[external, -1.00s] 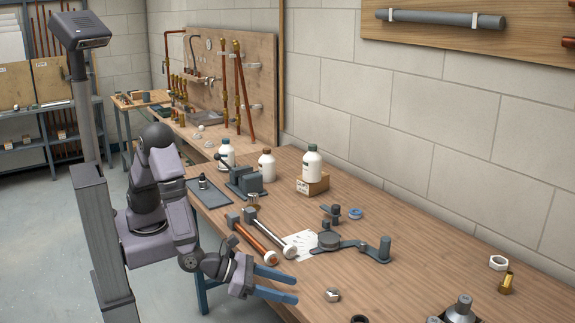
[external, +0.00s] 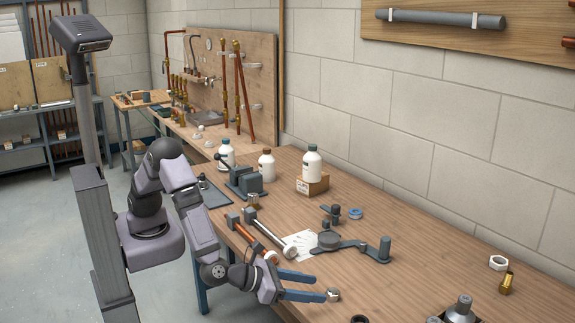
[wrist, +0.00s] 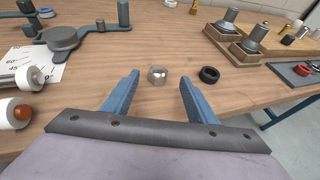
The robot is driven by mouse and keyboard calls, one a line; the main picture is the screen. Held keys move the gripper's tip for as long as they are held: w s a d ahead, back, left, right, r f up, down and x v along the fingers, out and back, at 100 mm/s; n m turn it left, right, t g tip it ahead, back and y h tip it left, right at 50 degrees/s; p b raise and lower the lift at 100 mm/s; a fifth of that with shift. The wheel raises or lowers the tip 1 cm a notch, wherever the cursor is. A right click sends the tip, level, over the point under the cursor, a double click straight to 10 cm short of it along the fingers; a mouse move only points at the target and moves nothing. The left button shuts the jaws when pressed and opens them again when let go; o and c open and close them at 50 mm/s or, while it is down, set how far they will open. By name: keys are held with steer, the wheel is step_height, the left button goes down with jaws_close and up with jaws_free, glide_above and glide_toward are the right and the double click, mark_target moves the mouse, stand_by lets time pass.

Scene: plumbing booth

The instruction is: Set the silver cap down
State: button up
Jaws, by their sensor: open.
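A small silver cap (external: 333,295) with flat sides sits on the wooden bench near its front edge. It also shows in the wrist view (wrist: 157,75), ahead of my jaws and roughly midway between the lines of the two fingers. My gripper (external: 320,288) has blue fingers, spread wide and empty, low over the bench edge. Its fingertips are close to the cap, on its near side. I cannot tell whether the tips are level with it.
A black ring (wrist: 209,75) lies just right of the cap. A bent pipe tool (external: 350,245), a paper sheet (external: 300,241) and a white-ended copper rod (external: 255,240) lie to the left. Grey cone-shaped fittings (wrist: 228,21) stand in a wooden holder. The bench beyond the cap is clear.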

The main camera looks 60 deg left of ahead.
mark_target(333, 291)
steer(key=shift+w, duration=0.35)
steer(key=shift+p+x, duration=0.85)
steer(key=shift+x, duration=1.45)
steer(key=shift+f, duration=0.1)
steer(key=c, duration=1.2)
steer(key=shift+c, duration=0.3)
step_height(333, 291, up, 10)
steer(key=b, duration=0.1)
